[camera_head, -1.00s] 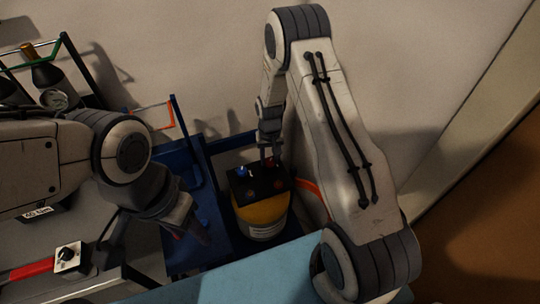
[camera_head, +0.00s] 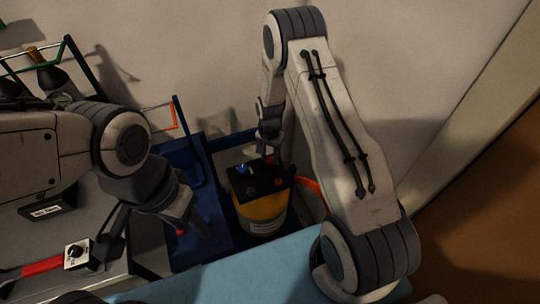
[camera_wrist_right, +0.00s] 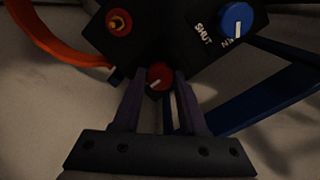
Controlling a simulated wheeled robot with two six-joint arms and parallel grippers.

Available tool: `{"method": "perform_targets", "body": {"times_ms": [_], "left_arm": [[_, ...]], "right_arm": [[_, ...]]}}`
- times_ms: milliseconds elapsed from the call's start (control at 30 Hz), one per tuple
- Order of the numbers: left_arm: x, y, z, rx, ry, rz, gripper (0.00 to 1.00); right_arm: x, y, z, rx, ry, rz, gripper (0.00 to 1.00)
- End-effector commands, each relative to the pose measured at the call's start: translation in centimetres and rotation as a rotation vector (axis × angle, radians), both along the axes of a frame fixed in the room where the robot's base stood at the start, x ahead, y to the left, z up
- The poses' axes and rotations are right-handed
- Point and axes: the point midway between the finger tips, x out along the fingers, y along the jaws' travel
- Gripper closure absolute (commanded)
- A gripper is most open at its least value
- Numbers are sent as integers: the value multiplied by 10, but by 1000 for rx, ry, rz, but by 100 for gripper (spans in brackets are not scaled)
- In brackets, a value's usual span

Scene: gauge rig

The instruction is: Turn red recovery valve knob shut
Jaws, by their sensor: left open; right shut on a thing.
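The red knob (camera_wrist_right: 159,76) sits at the edge of a black panel (camera_head: 257,181) on top of a yellow and white tank (camera_head: 262,212). My right gripper (camera_wrist_right: 160,84) is shut on this knob, one finger on each side; its white pointer mark slants down to the left in the wrist view. In the head view the right gripper (camera_head: 268,148) reaches down to the panel and hides most of the knob. My left gripper (camera_head: 190,222) is open and empty, left of the tank, over the blue frame.
An orange hose (camera_wrist_right: 50,38) runs from the panel. A white box with a dial (camera_head: 77,254) stands at left. A light blue surface (camera_head: 230,272) lies in front.

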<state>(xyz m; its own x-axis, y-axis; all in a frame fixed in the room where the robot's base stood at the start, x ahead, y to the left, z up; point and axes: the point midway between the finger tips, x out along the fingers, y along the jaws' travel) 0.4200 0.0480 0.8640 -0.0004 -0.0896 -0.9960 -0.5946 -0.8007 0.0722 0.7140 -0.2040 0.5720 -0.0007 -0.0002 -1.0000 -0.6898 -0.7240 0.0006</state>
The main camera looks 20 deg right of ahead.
Motion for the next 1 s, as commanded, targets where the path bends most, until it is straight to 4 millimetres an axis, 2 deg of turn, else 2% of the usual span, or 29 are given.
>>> {"method": "perform_targets", "body": {"times_ms": [367, 400, 467, 800, 867, 1000], "left_arm": [[0, 0, 0, 0, 0, 0, 50], [0, 0, 0, 0, 0, 0, 50], [0, 0, 0, 0, 0, 0, 50], [0, 0, 0, 0, 0, 0, 50], [0, 0, 1, 0, 0, 0, 50], [0, 0, 5, 0, 0, 0, 50]], "right_arm": [[0, 0, 0, 1, -1, -8, 100], [0, 0, 0, 1, -1, -8, 51], [0, 0, 0, 1, -1, -8, 28], [0, 0, 2, 0, -1, -6, 28], [1, 0, 7, 0, -3, -6, 28], [1, 0, 28, 0, -4, -5, 28]]}}
